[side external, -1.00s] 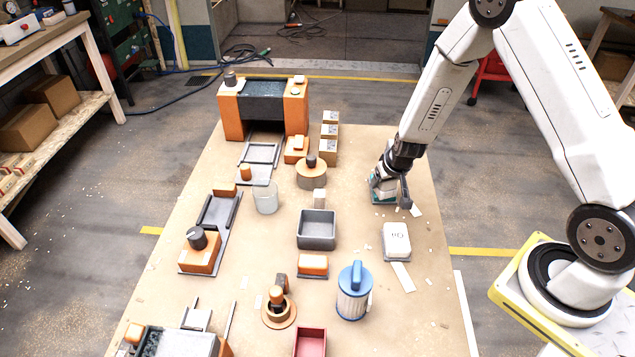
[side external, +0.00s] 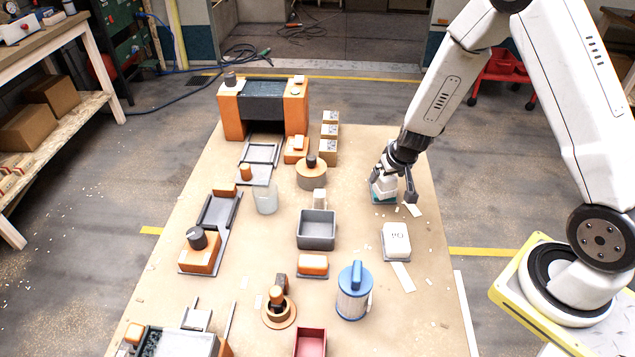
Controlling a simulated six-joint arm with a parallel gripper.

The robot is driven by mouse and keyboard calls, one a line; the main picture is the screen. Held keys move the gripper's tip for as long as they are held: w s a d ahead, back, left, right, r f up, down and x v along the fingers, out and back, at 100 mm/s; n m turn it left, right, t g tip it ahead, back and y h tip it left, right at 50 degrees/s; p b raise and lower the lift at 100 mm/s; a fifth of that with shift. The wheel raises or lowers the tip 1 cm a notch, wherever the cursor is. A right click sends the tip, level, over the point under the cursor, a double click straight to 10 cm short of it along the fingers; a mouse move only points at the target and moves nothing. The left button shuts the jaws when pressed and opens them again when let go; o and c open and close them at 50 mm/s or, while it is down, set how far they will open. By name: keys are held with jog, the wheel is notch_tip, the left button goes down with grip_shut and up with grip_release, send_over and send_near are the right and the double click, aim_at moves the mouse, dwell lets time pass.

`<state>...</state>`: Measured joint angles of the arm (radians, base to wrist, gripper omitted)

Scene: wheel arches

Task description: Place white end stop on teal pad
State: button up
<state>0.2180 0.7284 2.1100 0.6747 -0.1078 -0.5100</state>
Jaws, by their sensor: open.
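A white block, which looks like the white end stop (side external: 384,187), stands on the teal pad (side external: 377,202) at the right of the table. Only slivers of the pad show at its edges. My gripper (side external: 393,188) is open around or just above the white block, with one dark finger to its right and the other to its left. The arm hides part of the block, so I cannot tell whether the fingers touch it.
A white labelled box (side external: 396,240) lies in front of my gripper. A grey bin (side external: 316,230) and a blue-lidded canister (side external: 354,292) stand to the left. Small cartons (side external: 329,143) stand behind. Paper scraps lie by the right table edge.

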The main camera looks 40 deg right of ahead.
aim_at(391, 181)
jog(key=shift+v, duration=2.05)
jog(key=shift+s+r, duration=0.1)
jog(key=shift+r, duration=0.05)
jog(key=s+a+r+n+g+y, duration=0.1)
jog(key=s+a+r+n, duration=0.3)
jog(key=s+a+r, duration=0.5)
jog(key=s, duration=0.3)
jog(key=shift+a+r+n+y, duration=0.3)
jog(key=shift+a+r+y, duration=0.05)
jog(key=shift+a+y, duration=0.05)
